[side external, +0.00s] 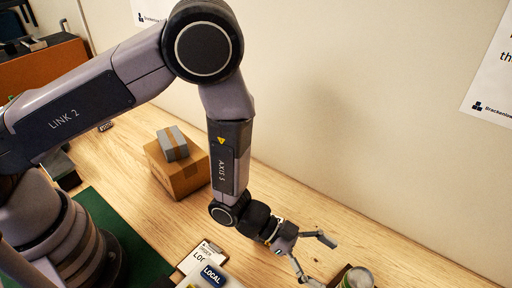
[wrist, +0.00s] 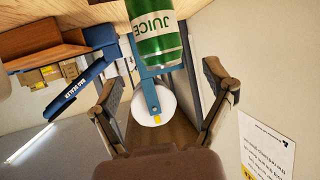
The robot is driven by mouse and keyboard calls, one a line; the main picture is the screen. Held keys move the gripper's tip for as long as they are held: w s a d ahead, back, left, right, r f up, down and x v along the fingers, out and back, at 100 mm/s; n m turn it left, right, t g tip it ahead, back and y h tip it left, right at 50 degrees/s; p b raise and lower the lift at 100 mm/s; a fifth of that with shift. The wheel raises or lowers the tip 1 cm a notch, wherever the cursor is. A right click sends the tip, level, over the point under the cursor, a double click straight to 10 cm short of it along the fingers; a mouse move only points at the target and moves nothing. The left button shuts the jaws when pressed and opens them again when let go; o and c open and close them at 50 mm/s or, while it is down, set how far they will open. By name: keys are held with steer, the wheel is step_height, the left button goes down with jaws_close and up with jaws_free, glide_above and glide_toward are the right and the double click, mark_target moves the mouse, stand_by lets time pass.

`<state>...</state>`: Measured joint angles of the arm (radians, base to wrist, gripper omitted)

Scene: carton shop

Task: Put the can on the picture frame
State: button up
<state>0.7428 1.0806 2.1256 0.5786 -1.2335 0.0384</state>
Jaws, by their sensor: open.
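A green can (wrist: 157,40) marked JUICE shows at the top of the wrist view, ahead of and between my gripper's fingers (wrist: 162,78). Its silver top (side external: 358,276) shows at the bottom edge of the side view; the rest of it is cut off. My gripper (side external: 325,264) is open and empty, with its fingers pointing toward the can from the left, apart from it. A dark brown edge (side external: 339,274) shows just left of the can. I cannot tell whether it belongs to the picture frame, which I cannot make out elsewhere.
A cardboard box (side external: 178,176) with a grey parcel (side external: 172,143) on top stands behind my arm. A clipboard (side external: 202,257) and a LOCAL-marked item (side external: 212,275) lie at the front. A blue bag sealer (wrist: 80,88) and white roll (wrist: 153,107) show in the wrist view.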

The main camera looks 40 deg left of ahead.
steer(key=w+a+r+n+t+y, duration=0.35)
steer(key=w+a+r, duration=0.55)
steer(key=a+r, duration=0.45)
steer(key=a+r+n+t+y, duration=0.1)
steer(key=a+r+n+y, duration=0.15)
steer(key=a+r, duration=0.35)
steer(key=a+r+n+t+y, duration=0.1)
steer(key=a+r+y, duration=0.3)
steer(key=a, duration=0.4)
steer(key=s+a+r+n+g+y, duration=0.1)
steer(key=s+a+r+n+y, duration=0.35)
steer(key=s+a, duration=0.7)
steer(key=s+r+n+g, duration=0.1)
steer(key=s+n, duration=0.1)
steer(key=s, duration=0.4)
steer(key=s+a+r+n+g+h, duration=0.1)
steer(key=s, duration=0.4)
steer(key=shift+s+a+r+n, duration=0.3)
steer(key=shift+s+n, duration=0.05)
steer(key=shift+s, duration=0.05)
